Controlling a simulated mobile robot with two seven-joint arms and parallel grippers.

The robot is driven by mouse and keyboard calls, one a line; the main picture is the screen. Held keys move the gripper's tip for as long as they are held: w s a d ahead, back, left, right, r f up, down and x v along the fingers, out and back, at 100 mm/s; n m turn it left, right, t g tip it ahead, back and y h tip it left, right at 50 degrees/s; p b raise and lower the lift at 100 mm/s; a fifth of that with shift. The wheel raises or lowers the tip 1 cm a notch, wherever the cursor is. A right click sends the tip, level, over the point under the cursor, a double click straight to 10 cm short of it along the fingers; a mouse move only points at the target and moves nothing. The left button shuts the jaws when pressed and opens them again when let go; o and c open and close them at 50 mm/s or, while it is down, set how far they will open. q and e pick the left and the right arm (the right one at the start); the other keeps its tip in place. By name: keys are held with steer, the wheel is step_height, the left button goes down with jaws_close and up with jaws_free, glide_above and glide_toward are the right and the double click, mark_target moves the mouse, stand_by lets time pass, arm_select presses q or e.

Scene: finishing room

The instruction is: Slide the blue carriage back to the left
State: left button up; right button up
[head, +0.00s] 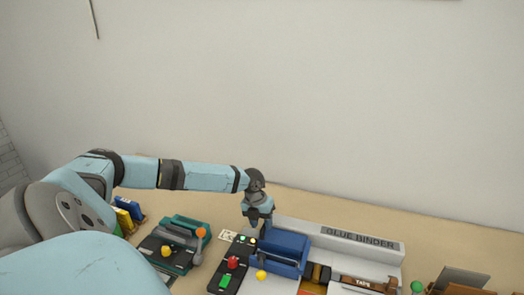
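The blue carriage (284,247) sits on the glue binder (300,226), at the left part of its light grey bed and just right of the black control panel. My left gripper (265,230) points down at the carriage's upper left corner. Its dark fingers look close together, but I cannot tell whether they are open or shut, or whether they touch the carriage. A yellow knob (261,275) shows at the carriage's front left. My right gripper is not in view.
The control panel (238,249) has a red button (233,262) and a green switch (224,281). A teal machine (184,222) with an orange knob (201,233) stands to the left. The wall behind is bare.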

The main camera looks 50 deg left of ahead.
arm_select(q)
steer(key=shift+r, duration=0.25)
step_height(320, 180, up, 13)
steer(key=s+a+b, duration=0.1)
steer(key=a+b, duration=0.1)
steer(key=shift+s+a, duration=0.15)
steer(key=shift+s, duration=0.05)
stand_by(0.4)
